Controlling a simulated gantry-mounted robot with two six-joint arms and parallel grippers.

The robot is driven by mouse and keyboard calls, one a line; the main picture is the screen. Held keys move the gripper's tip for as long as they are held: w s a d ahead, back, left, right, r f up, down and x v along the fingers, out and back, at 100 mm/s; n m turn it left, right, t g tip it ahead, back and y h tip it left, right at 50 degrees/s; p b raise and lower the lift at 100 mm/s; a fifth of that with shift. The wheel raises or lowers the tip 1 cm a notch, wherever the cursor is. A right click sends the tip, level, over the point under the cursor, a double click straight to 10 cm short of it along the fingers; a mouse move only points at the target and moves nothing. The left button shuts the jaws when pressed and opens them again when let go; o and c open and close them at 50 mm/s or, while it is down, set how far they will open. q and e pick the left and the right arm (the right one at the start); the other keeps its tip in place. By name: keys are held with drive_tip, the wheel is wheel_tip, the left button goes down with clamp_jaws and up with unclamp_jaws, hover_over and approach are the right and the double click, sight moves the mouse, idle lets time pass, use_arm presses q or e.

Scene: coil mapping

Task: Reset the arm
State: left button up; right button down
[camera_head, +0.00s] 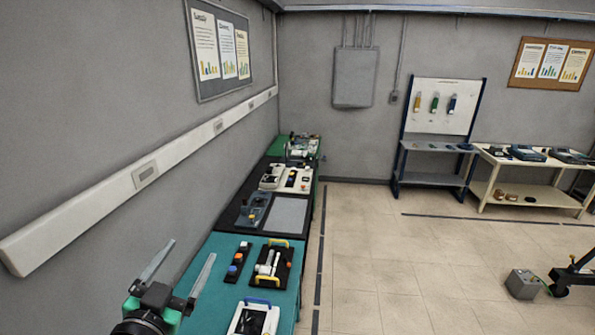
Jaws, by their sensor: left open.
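My left gripper (184,266) is at the lower left of the head view. Its two pale fingers point up and are spread apart, with nothing between them. It is in front of the left wall, beside the near teal bench. My right gripper does not show.
The teal bench (213,254) holds a black board with yellow handles (271,262), a blue-handled tray (253,318) and a button strip (237,262). A wall rail (105,196) runs along the left. A tool rack (436,130) and cream table (526,186) stand behind. The tiled floor (400,260) is mostly clear.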

use_arm(q)
drive_tip(key=s+d+r+t+h, duration=0.1)
drive_tip(key=s+d+r+t, duration=0.1)
drive_tip(key=r, duration=0.6)
drive_tip(key=s+d+r+t+h, duration=0.1)
drive_tip(key=s+d+r+t, duration=0.15)
drive_tip(key=r, duration=0.45)
drive_tip(key=s+r+n+t, duration=0.3)
drive_tip(key=s+r+t, duration=0.2)
drive_tip(key=s+r, duration=0.9)
drive_tip(key=shift+d+r, duration=0.15)
drive_tip(key=shift+d, duration=0.2)
